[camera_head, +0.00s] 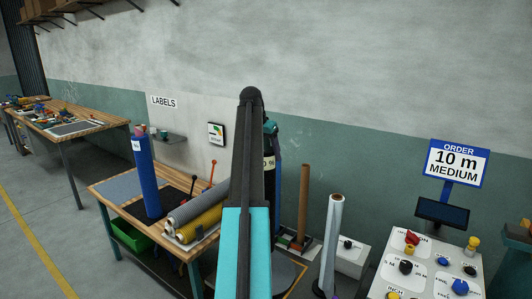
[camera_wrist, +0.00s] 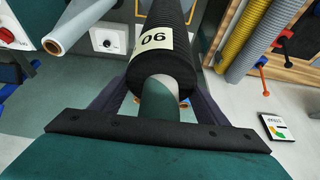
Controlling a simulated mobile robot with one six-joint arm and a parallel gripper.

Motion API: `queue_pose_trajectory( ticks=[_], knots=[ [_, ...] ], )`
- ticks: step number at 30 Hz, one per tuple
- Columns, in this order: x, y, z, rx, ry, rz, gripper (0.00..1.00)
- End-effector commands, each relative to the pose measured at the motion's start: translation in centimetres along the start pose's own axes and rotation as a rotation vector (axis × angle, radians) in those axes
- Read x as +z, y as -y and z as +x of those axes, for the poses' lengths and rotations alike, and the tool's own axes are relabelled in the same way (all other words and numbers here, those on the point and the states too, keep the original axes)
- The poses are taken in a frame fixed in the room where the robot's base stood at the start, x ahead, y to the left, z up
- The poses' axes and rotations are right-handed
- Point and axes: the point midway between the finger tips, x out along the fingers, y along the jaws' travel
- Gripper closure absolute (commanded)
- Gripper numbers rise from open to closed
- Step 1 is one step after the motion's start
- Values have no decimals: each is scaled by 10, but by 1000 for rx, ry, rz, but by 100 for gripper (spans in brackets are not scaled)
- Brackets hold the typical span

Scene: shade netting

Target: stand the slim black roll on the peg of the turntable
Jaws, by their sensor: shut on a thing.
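The slim black roll (camera_head: 270,146) is in the head view just right of my raised arm, which hides part of it. It looks upright and carries a pale label. In the wrist view the roll (camera_wrist: 165,68) runs away from the camera with "90" on its label and its near end facing me. My gripper (camera_wrist: 162,88) is shut on the roll, with dark fingers on both sides of it. My gripper (camera_head: 270,127) shows only partly beside the arm in the head view. I cannot make out the turntable or its peg clearly.
A brown tube (camera_head: 303,205) and a white film roll (camera_head: 333,235) stand right of my arm. A control panel (camera_head: 425,270) is at the lower right.

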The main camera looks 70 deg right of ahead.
Motion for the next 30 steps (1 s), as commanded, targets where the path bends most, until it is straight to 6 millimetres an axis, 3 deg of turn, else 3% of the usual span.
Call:
queue_pose_trajectory(
  ticks=[14,30],
  knots=[
    [0,0,-3,-1,2,-1,94],
    [9,0,20,-1,1,-1,94]
  ],
)
